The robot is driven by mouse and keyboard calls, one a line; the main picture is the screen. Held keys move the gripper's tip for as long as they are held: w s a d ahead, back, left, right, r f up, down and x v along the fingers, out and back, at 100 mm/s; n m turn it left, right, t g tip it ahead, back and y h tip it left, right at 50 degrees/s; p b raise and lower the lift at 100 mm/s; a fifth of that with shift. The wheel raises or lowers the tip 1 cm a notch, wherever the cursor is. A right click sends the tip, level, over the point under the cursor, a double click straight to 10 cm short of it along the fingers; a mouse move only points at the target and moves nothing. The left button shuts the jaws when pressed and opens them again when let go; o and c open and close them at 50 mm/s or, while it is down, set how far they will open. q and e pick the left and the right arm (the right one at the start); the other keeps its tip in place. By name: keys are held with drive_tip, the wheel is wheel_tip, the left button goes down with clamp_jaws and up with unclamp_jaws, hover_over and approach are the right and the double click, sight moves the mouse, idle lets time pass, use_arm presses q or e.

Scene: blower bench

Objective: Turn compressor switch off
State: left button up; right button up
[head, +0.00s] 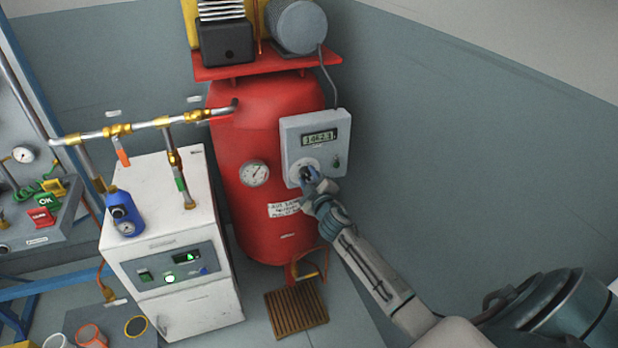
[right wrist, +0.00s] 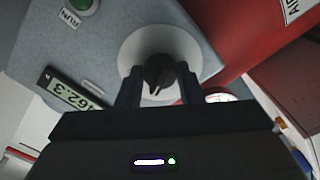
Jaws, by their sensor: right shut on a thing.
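The compressor is a red upright tank (head: 262,215) with a grey control box (head: 290,131) on its right front. The box has a display (head: 319,138) and a dark rotary switch on a pale round plate (head: 294,173). My right gripper (head: 309,176) is at the switch. In the right wrist view the black switch knob (right wrist: 158,74) sits between the two fingers of my right gripper (right wrist: 158,88), which is shut on it. The pale plate (right wrist: 133,45) shows around the knob. My left gripper is in neither view.
A white dryer cabinet (head: 165,225) stands left of the tank, with a metal pipe (head: 145,124) above it. A pressure gauge (head: 254,173) is on the tank. A wooden slatted grate (head: 297,309) lies on the floor. The wall side right of the box is clear.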

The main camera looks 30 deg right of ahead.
drive_tip(key=shift+n, duration=0.5)
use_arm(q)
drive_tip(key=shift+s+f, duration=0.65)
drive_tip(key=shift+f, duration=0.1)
use_arm(e)
drive_tip(key=shift+n, duration=0.4)
drive_tip(key=o, duration=1)
drive_tip(key=shift+c, duration=0.2)
drive_tip(key=shift+s+a+f, duration=0.1)
drive_tip(key=shift+s, duration=0.35)
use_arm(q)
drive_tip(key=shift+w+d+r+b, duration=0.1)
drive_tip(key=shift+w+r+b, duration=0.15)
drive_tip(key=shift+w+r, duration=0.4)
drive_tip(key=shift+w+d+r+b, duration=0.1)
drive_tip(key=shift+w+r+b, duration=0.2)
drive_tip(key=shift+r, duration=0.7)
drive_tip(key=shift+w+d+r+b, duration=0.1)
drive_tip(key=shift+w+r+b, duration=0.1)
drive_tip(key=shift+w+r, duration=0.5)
use_arm(e)
drive_tip(key=v, duration=1)
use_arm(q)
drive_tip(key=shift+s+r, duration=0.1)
